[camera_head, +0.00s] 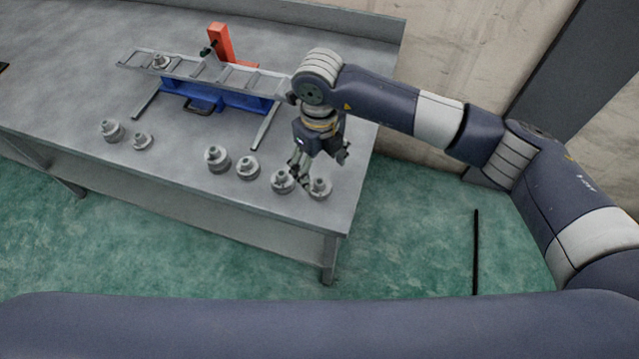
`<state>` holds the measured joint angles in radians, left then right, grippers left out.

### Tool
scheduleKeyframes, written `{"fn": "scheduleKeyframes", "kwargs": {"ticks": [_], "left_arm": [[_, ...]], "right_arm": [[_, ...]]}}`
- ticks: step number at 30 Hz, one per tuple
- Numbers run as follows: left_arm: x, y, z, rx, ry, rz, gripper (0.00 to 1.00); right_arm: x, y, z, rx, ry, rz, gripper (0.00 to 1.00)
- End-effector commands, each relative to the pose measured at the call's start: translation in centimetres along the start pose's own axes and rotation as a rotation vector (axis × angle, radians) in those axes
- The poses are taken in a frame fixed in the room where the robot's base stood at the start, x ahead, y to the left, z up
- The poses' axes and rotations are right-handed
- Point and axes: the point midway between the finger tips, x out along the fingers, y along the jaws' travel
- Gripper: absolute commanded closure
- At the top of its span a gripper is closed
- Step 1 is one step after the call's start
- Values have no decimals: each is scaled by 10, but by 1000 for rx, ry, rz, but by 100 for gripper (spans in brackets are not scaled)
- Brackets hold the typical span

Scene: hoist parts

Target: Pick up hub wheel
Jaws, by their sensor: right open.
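Several grey hub wheels stand on the grey table. One hub wheel (319,189) is nearest the table's right end, and another hub wheel (283,182) is just left of it. My right gripper (301,180) points down at these two, with its fingers partly overlapping them. It is open; I cannot tell whether a finger touches a wheel. More hub wheels stand further left: one (248,168), one (217,159), one (142,141) and one (111,131). My left gripper is not in view.
A grey slotted rack (255,83) on a blue base (200,97) stands at the back of the table, with one part (161,62) on its left end. An orange upright (221,43) stands behind it.

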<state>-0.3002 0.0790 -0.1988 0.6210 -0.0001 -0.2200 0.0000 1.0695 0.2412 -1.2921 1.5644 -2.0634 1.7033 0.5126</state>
Motion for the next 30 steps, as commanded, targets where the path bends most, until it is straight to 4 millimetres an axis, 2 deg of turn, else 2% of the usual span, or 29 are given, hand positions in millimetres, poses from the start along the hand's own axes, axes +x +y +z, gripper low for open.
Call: {"fn": "scheduleKeyframes", "kwargs": {"ticks": [8,12,16,25,30], "left_arm": [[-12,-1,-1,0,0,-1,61],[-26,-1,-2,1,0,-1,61],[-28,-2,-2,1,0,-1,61],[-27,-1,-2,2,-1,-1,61],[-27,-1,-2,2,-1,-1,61]], "right_arm": [[23,1,0,-1,1,3,29],[43,1,0,0,2,5,29],[62,1,1,-2,0,4,29],[68,0,1,-3,-3,3,29],[68,0,1,-3,-3,4,68]]}}
